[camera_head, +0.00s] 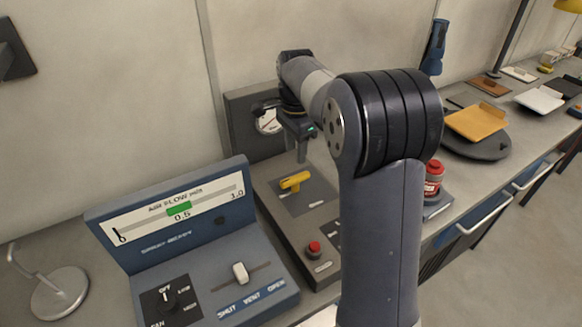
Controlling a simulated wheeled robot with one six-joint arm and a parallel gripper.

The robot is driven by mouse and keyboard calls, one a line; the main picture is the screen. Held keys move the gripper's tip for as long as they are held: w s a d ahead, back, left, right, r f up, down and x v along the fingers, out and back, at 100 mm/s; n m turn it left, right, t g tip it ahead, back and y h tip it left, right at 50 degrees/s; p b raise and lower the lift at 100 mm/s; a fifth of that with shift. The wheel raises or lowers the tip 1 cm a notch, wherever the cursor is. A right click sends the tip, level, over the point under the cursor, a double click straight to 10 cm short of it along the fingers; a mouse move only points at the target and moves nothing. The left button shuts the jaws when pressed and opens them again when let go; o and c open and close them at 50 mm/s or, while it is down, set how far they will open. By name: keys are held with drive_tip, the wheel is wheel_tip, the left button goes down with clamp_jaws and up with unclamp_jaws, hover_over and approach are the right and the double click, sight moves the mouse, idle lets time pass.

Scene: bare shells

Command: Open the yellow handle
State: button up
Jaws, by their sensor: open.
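The yellow handle (295,181) is a short bar on a dark grey plate, on the sloped top of a grey control box (268,190) at the middle of the bench. It lies slanted, with its right end higher in the picture. My gripper (301,157) is open, pointing down above and slightly behind the handle, apart from it as far as I can tell. Its fingers look thin and partly overlap in this view. My arm hides the right part of the control box.
A red button (314,248) sits in front of the handle. A blue-grey panel with a scale (180,212), a white slider (240,272) and a black knob (167,300) stands at left. A red can (433,178) and orange tray (476,122) are right of my arm.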

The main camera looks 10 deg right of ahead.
sight(295, 177)
wheel_tip(295, 177, down, 9)
drive_tip(key=shift+r+p, duration=0.1)
drive_tip(key=shift+p, duration=0.25)
drive_tip(key=shift+c, duration=0.3)
clamp_jaws()
